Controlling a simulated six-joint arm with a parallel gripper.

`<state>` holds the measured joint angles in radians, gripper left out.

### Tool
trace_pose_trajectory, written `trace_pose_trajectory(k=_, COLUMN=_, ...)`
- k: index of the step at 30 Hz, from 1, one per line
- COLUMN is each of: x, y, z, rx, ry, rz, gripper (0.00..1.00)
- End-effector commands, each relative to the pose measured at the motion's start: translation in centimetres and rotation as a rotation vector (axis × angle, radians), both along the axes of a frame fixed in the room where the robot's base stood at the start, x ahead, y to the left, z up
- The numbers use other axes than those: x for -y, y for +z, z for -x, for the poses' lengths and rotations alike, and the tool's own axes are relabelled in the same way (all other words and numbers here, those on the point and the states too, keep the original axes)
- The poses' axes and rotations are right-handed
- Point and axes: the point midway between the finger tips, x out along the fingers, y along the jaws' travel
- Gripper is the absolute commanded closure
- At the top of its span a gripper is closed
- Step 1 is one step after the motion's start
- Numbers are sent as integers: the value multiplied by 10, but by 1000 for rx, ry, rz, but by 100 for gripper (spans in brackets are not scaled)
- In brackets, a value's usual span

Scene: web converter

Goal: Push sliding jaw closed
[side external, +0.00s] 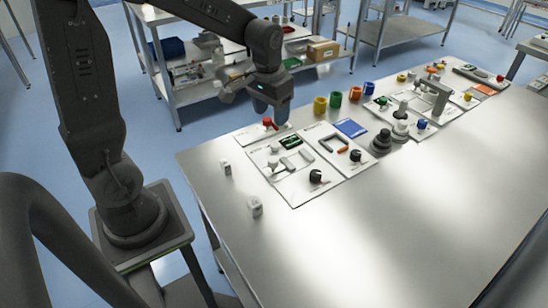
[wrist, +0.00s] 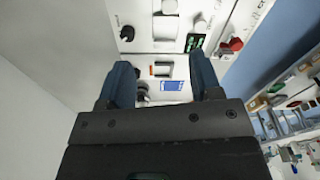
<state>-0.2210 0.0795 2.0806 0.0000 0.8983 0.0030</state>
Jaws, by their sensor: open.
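The nearest white panel (side external: 299,188) carries grey blocks (side external: 290,164) that look like a jaw fixture; I cannot tell which is the sliding jaw or how wide its gap is. The grey blocks also show at the top of the wrist view (wrist: 166,26). My gripper (side external: 270,106) is above the panel's far left end, near a red-topped part (side external: 269,122), and is apart from the panel. In the wrist view my gripper's blue fingers (wrist: 161,66) are spread with nothing held between them.
The panel also has a green display (side external: 290,142) and a black knob (side external: 316,176). An adjoining panel has a grey frame with an orange bar (side external: 343,150) and a blue display (side external: 350,128). Colored cups (side external: 320,105) stand behind. The table's front right (side external: 400,230) is clear.

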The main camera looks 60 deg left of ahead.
Motion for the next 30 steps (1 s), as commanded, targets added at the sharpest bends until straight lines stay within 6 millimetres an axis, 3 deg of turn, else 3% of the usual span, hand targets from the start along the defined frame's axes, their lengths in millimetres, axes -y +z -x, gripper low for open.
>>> trace_pose_trajectory(k=3, x=-14, y=-23, z=-14, rx=-53, ry=28, rz=13, gripper=42)
trace_pose_trajectory(k=14, x=-22, y=-57, z=-21, rx=-86, ry=44, rz=21, gripper=42)
trace_pose_trajectory(k=30, x=-21, y=-158, z=-21, rx=-85, ry=43, rz=20, gripper=42)
